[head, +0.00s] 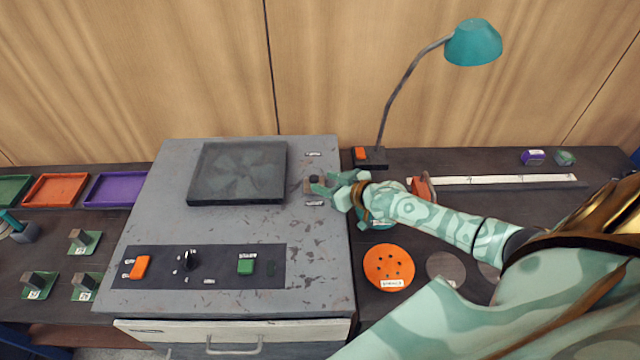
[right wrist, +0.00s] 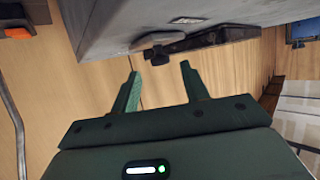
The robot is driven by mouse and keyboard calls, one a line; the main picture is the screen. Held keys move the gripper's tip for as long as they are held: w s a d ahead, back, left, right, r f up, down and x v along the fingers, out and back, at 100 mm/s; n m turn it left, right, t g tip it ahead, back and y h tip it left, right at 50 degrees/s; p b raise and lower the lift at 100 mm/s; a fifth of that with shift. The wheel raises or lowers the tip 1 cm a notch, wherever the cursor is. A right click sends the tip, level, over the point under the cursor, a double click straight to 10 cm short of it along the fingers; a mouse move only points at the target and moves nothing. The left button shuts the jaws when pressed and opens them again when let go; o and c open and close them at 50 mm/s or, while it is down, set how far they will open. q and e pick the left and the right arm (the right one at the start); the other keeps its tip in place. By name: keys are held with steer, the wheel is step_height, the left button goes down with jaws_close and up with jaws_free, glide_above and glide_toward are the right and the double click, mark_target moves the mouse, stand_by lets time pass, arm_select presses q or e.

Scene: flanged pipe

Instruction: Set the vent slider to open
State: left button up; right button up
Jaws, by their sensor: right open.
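The vent slider (head: 310,184) is a small dark knob on the grey cabinet top, to the right of the dark square vent with a fan pattern (head: 238,172). One small white label lies behind it and one in front, too small to read. My right gripper (head: 322,184) is open at the slider's right side. In the right wrist view, the slider knob (right wrist: 155,45) stands out from the cabinet surface, beyond the open fingertips (right wrist: 159,72), with a gap between. Nothing is between the fingers. My left gripper is not recognisable in view.
A front panel (head: 215,266) carries an orange switch, a black dial and a green switch. A teal lamp (head: 473,43) stands behind my right arm. An orange perforated disc (head: 389,267) lies right of the cabinet. Coloured trays (head: 56,189) and several blocks are at left.

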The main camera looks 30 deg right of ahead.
steer(key=shift+w+a+f, duration=0.15)
steer(key=shift+w+f, duration=0.15)
steer(key=shift+w, duration=0.35)
steer(key=shift+w+a+f+b, duration=0.2)
steer(key=shift+w+b, duration=0.15)
steer(key=shift+w, duration=0.25)
jaws_close()
steer(key=w+d+b, duration=0.1)
steer(key=b, duration=0.1)
steer(key=w+b, duration=0.2)
steer(key=w+d+b, duration=0.1)
steer(key=b, duration=0.1)
steer(key=shift+w+d+f, duration=0.15)
steer(key=shift+d+f, duration=0.15)
steer(key=shift+d, duration=0.05)
steer(key=w, duration=0.1)
steer(key=w+d, duration=0.1)
steer(key=d+b, duration=0.1)
steer(key=shift+w+r, duration=0.25)
steer(key=shift+w, duration=0.15)
steer(key=shift+a+r, duration=0.1)
steer(key=shift+r, duration=0.05)
